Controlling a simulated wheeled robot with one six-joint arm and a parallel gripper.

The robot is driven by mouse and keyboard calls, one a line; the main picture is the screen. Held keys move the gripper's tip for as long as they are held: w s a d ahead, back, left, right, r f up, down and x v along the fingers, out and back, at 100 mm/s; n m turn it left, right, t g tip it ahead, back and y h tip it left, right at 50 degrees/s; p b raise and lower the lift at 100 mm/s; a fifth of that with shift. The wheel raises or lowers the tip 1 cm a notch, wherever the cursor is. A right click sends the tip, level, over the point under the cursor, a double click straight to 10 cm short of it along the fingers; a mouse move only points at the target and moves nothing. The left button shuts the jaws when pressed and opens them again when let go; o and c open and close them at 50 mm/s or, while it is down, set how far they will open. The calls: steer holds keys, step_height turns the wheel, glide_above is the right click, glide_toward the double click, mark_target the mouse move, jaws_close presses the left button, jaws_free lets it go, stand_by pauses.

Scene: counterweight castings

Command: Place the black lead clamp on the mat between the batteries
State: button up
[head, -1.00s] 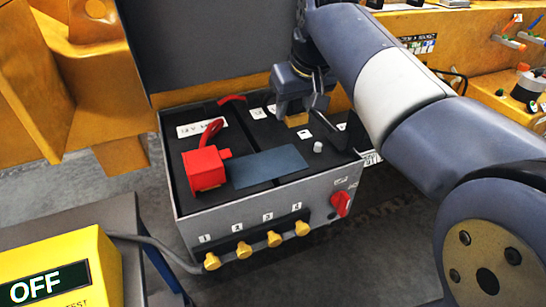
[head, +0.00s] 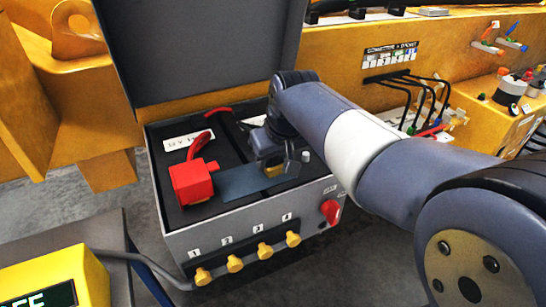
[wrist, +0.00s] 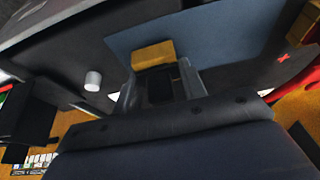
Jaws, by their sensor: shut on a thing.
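My gripper (head: 272,165) is shut on the black lead clamp, whose brass-coloured jaw (head: 274,171) shows below the fingers. In the wrist view, the clamp's dark body (wrist: 160,90) lies between the fingers and its brass end points at the mat. The blue-grey mat (head: 245,185) lies across the middle of the battery box, and it also shows in the wrist view (wrist: 225,35). The clamp is at the mat's right end; I cannot tell whether it touches. The black-topped batteries (head: 170,151) sit in the box, partly hidden by my arm.
A red clamp (head: 193,181) with a red lead stands at the mat's left end. A pale post (head: 306,156) is close to the right of my gripper. The box's grey lid (head: 205,50) stands open behind. Yellow knobs (head: 265,250) and a red switch (head: 330,211) line the front.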

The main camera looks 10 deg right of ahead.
steer(key=shift+f, duration=0.1)
steer(key=shift+f, duration=0.15)
steer(key=o, duration=1.1)
steer(key=shift+s+r, duration=0.1)
steer(key=shift+r, duration=0.55)
steer(key=v, duration=1.1)
steer(key=shift+s+d+r, duration=0.1)
steer(key=shift+s, duration=0.05)
